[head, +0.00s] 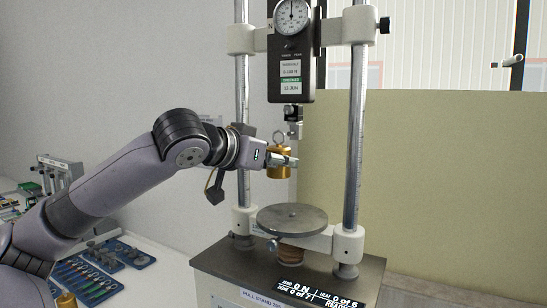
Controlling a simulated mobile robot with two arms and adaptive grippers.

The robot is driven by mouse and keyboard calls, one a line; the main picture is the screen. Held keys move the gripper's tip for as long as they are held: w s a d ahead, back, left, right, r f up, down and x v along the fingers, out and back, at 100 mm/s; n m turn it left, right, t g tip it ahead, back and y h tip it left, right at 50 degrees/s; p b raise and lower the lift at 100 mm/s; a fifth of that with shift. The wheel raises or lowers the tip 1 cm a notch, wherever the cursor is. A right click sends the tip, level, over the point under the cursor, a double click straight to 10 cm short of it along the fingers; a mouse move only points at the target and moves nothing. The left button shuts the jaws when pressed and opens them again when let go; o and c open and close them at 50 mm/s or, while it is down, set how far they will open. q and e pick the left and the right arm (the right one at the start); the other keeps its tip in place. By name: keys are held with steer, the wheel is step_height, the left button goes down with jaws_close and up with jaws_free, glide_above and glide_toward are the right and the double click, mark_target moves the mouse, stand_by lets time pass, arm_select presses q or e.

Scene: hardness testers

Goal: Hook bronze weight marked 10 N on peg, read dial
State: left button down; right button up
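The bronze weight (279,164), a short cylinder with a ring on top, is upright in my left gripper (283,161), whose fingers are closed around it. Any marking on it cannot be read. The weight is in the air, above the round plate (292,217) of the pull stand. Its ring is just below and slightly left of the hook fitting (293,122) under the force gauge (291,75); I cannot tell whether they touch. The dial (291,16) is cut by the top edge, its needle pointing about straight up. My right gripper is out of view.
Two steel columns (356,130) stand on either side of the gauge. A small display (318,294) is on the base's front edge. At left, a blue tray (95,279) holds tools, and another bronze piece (66,300) shows at the bottom edge.

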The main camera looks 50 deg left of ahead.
arm_select(q)
steer(key=shift+w+a+r+p, duration=0.15)
steer(key=shift+w+p, duration=0.25)
steer(key=shift+w, duration=0.05)
steer(key=shift+w+a+r+p, duration=0.1)
steer(key=shift+w+a+p, duration=0.05)
steer(key=shift+w+p, duration=0.3)
steer(key=shift+w+a+p, duration=0.25)
steer(key=shift+w+p, duration=0.5)
steer(key=shift+p, duration=0.05)
steer(key=shift+w+a+p, duration=0.2)
steer(key=shift+w+p, duration=0.5)
steer(key=shift+p, duration=0.05)
steer(key=shift+w+a+p, duration=0.25)
steer(key=shift+w+p, duration=0.5)
steer(key=shift+p, duration=0.05)
steer(key=shift+f, duration=0.25)
